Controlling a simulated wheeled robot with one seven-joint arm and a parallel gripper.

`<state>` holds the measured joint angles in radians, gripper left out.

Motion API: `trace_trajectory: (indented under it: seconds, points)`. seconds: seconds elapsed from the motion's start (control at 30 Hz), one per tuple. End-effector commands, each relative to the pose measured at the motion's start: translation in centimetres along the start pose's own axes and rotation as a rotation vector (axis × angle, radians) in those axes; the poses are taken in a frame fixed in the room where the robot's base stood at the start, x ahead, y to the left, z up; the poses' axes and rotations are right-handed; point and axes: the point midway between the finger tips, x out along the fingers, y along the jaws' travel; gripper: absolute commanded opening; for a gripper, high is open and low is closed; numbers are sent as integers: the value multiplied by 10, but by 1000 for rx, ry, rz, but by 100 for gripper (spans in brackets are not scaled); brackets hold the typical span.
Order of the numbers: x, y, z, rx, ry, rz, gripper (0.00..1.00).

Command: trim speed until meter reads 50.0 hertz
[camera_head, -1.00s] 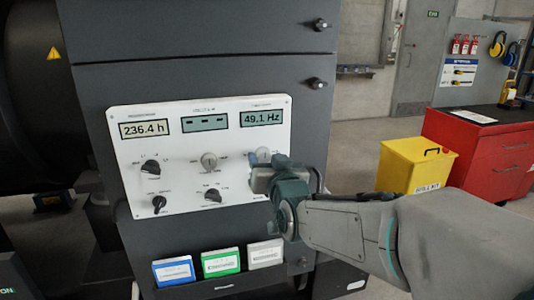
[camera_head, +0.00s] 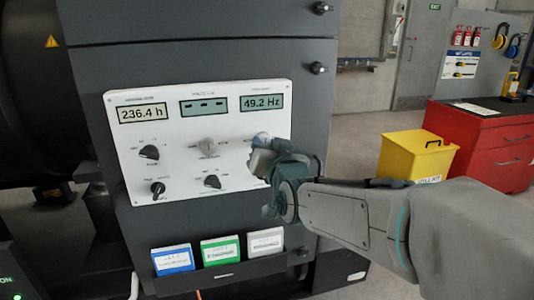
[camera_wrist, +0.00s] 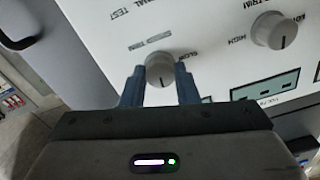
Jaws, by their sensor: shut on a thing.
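The white control panel (camera_head: 137,189) fills the middle of the head view on a dark cabinet. Its frequency meter (camera_head: 262,102) at the upper right reads 49.2 Hz. Below that meter is the speed trim knob, mostly hidden by my gripper (camera_head: 259,146) in the head view. In the wrist view the grey knob (camera_wrist: 160,69) sits between the two blue fingers of my gripper (camera_wrist: 160,84), which are shut on it. The wording "SLOW" shows beside the knob there.
Another grey trim knob (camera_head: 207,148) and several black knobs share the panel. The hours display (camera_head: 142,112) reads 236.4 h. Blue, green and white cards hang below the panel. A yellow bin (camera_head: 410,157) and red cabinet (camera_head: 480,145) stand to the right.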

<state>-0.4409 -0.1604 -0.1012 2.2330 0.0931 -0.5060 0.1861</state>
Motion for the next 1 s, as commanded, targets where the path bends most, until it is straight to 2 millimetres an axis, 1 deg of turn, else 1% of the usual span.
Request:
trace_trajectory:
  seconds: [0.03,0.17,0.6,0.8,1.0]
  points:
    - [0,1,5,33,5,-2,5]
    - [0,2,7,144,8,-2,5]
    - [0,1,5,543,12,-4,5]
    - [0,0,3,678,13,-4,5]
    - [0,0,2,764,13,-4,5]
